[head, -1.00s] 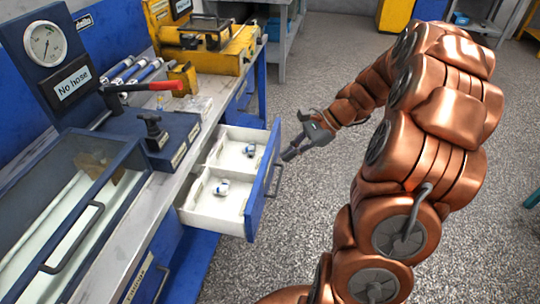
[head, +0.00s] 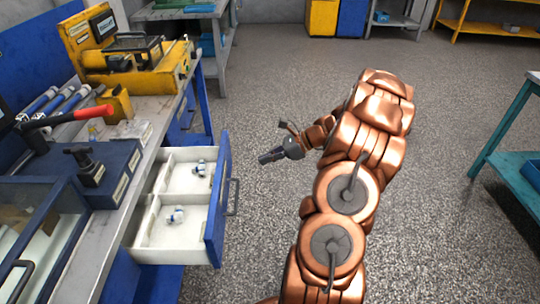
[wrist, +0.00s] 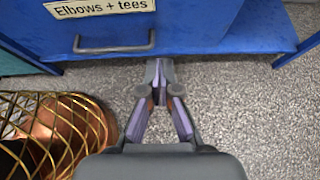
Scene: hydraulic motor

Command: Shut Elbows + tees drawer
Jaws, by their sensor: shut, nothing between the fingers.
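The Elbows + tees drawer stands pulled out from the workbench, its blue front (head: 217,200) facing right in the head view. Its white inside has compartments holding small white and blue fittings (head: 176,216). In the wrist view the drawer front (wrist: 200,25) fills the top, with the label "Elbows + tees" (wrist: 98,8) above a grey bar handle (wrist: 114,46). My gripper (head: 264,158) is shut and empty, to the right of the drawer front and apart from it in the head view. In the wrist view its fingertips (wrist: 159,66) point toward the drawer front, right of the handle.
Clear speckled floor (head: 420,150) lies right of the drawer; a teal table (head: 510,120) stands far right.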

